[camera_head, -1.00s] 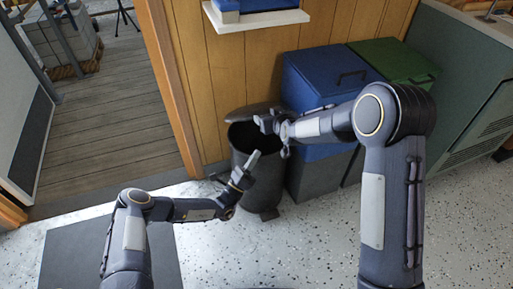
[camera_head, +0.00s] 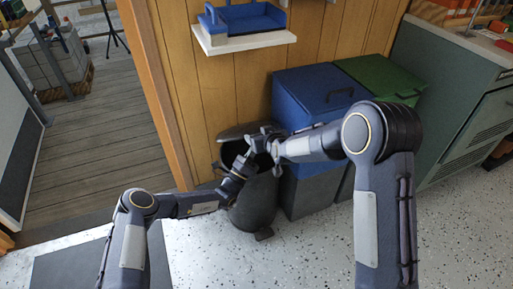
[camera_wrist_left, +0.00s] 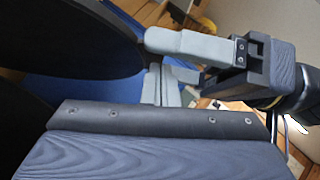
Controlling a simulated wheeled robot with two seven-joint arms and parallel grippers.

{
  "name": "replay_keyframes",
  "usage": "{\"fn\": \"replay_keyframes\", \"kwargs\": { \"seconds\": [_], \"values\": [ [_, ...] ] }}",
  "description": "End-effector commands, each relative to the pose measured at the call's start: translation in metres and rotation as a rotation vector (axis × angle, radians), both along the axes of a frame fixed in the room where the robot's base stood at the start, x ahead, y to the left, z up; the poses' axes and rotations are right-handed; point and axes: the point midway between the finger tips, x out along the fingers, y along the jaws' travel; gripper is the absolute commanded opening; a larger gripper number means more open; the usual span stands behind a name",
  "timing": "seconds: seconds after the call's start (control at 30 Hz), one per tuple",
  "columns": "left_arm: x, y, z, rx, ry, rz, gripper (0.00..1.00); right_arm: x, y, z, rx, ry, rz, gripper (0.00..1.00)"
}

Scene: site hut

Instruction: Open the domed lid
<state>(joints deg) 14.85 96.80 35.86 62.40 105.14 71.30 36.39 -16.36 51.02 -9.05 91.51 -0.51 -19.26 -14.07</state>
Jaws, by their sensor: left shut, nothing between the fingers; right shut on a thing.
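A dark round bin (camera_head: 254,208) stands on the floor against the wooden wall. Its dark domed lid (camera_head: 238,132) sits tilted at the back of the top, with a dark gap showing beneath it. My right gripper (camera_head: 257,144) is shut at the lid's right edge; the arms partly hide the contact. In the left wrist view, a grey finger of the right gripper (camera_wrist_left: 185,43) meets the edge of a large dark disc, apparently the lid (camera_wrist_left: 75,35). My left gripper (camera_head: 243,164) is shut and empty over the front of the bin, close to the right gripper.
A blue bin (camera_head: 315,95) and a green-lidded bin (camera_head: 375,75) stand right of the dark bin. A white shelf (camera_head: 243,43) with a blue tray hangs above. A doorway to wooden decking (camera_head: 110,130) opens at left.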

Motion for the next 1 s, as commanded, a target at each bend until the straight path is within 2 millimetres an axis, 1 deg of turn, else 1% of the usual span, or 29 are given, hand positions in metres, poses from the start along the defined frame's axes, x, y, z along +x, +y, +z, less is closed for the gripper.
{"fn": "replay_keyframes", "kwargs": {
  "seconds": [0.13, 0.3, 0.5, 0.53, 0.6, 0.7, 1.0],
  "values": [
    [0.001, 0.001, 0.002, 0.0, -0.002, 0.001, 0.0, 0.0, 0.0, -0.001, -0.001, 0.003, 0.0, 0.27],
    [0.009, 0.003, 0.015, 0.0, -0.002, 0.002, 0.0, -0.001, 0.0, -0.003, -0.001, 0.005, 0.001, 0.27],
    [0.01, 0.004, 0.018, -0.004, -0.006, 0.006, 0.0, -0.003, 0.0, -0.006, -0.003, 0.015, 0.003, 0.27],
    [0.01, 0.005, 0.018, -0.004, -0.007, 0.005, 0.0, -0.003, 0.0, -0.007, -0.004, 0.017, 0.003, 0.7],
    [0.01, 0.005, 0.018, -0.005, -0.006, 0.006, 0.0, -0.003, 0.0, -0.006, -0.004, 0.016, 0.003, 0.8],
    [0.01, 0.004, 0.017, -0.003, -0.005, 0.004, 0.0, -0.002, 0.0, -0.005, -0.003, 0.012, 0.002, 0.91],
    [0.009, 0.003, 0.015, -0.001, -0.002, 0.001, 0.0, -0.002, 0.0, 0.0, -0.001, 0.004, 0.001, 0.91]
  ]
}}
